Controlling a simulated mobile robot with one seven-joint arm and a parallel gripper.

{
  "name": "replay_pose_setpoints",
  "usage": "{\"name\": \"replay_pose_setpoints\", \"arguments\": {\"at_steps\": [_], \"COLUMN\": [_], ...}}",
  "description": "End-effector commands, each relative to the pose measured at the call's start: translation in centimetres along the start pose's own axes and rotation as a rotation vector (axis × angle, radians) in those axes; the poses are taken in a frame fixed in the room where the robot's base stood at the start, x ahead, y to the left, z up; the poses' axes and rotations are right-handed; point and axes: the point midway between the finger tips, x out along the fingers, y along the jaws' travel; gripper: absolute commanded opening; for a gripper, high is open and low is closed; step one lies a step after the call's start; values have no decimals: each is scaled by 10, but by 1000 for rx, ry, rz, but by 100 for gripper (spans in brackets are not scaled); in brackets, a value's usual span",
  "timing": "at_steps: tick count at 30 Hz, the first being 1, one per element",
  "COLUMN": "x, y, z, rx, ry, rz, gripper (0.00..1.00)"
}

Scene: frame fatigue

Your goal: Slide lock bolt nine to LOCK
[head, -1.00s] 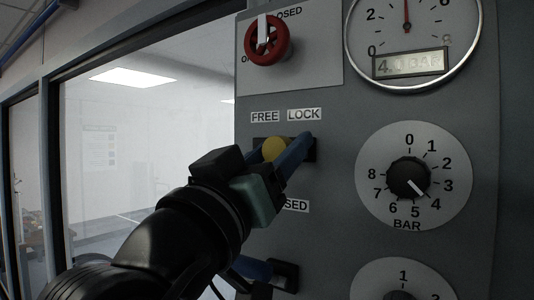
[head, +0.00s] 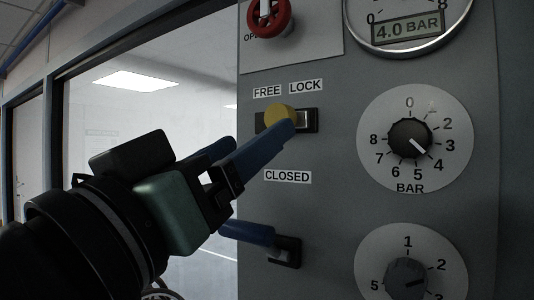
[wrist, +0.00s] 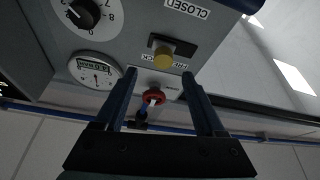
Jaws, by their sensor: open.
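The bolt's round yellow knob (head: 280,115) sits in a short dark slot (head: 313,121) on the grey panel, under the labels FREE (head: 267,91) and LOCK (head: 305,87). In the head view it is left of the slot's middle, with bright metal showing to its right. The knob also shows in the wrist view (wrist: 163,58), upside down, ahead of the fingers. My gripper (head: 261,135) is open and empty, with blue fingers apart. One fingertip overlaps the knob's lower edge in the head view; in the wrist view the fingers look clear of it.
A red handle (head: 270,18) is above the slot and a gauge (head: 408,27) reads 4.0 BAR. Dials (head: 409,138) line the right. A blue lever (head: 250,233) sticks out below the CLOSED label (head: 287,177). A glass window is at left.

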Motion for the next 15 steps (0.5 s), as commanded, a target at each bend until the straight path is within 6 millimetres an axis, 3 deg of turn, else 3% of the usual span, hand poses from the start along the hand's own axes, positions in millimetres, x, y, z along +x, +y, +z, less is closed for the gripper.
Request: {"name": "replay_pose_setpoints", "arguments": {"at_steps": [1, 6, 15], "x": [-12, -33, -40], "y": [-1, 0, 1], "z": [3, 2, -1], "rx": [4, 2, -1], "ry": [4, 1, 0], "rz": [-1, -1, 2], "gripper": [72, 72, 72]}}
